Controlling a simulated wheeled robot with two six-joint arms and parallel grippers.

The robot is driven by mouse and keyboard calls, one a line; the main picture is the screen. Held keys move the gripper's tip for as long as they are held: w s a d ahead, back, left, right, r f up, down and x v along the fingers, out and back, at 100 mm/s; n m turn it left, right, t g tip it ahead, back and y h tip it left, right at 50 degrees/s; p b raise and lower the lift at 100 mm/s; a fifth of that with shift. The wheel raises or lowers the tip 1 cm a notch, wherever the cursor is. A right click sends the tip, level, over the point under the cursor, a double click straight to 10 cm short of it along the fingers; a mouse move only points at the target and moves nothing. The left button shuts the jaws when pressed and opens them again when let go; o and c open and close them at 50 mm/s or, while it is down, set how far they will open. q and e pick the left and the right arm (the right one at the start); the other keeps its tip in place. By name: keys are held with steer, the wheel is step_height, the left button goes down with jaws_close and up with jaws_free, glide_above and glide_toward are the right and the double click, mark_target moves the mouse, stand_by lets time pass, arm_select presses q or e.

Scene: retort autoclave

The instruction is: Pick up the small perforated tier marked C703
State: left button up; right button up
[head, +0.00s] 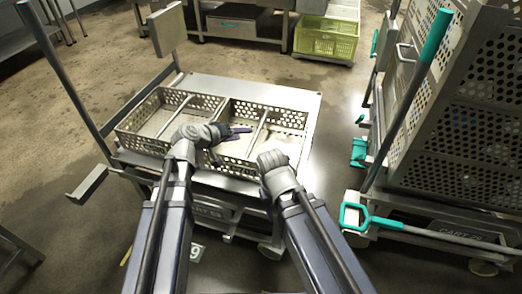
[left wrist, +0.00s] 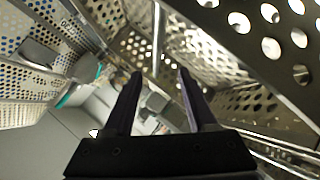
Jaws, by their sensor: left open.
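Two small perforated metal tiers lie side by side on a cart; the left tier (head: 137,113) and the right tier (head: 290,118) each have a bar across the top. No C703 marking is readable on either. My left gripper (head: 241,130) is open and empty over the right tier, near its bar (head: 258,131). In the left wrist view, the open left gripper (left wrist: 158,84) has a metal bar (left wrist: 156,40) showing between its fingers, with perforated walls (left wrist: 265,50) around. Contact cannot be told. My right arm ends near the right tier's front; its fingers are hidden.
The cart top (head: 309,100) has bare room at the right and back. A tall perforated cage (head: 465,130) on another cart stands at the right, with a teal-handled bar (head: 415,85). A green crate (head: 326,38) sits at the back.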

arm_select(q)
steer(key=b+x, duration=0.2)
steer(key=x, duration=0.2)
steer(key=b+x, duration=0.2)
steer(key=x, duration=0.2)
steer(key=shift+s+d, duration=0.2)
steer(key=shift+s, duration=0.1)
steer(key=shift+c, duration=0.2)
jaws_close()
steer(key=shift+r, duration=0.1)
stand_by(1.1)
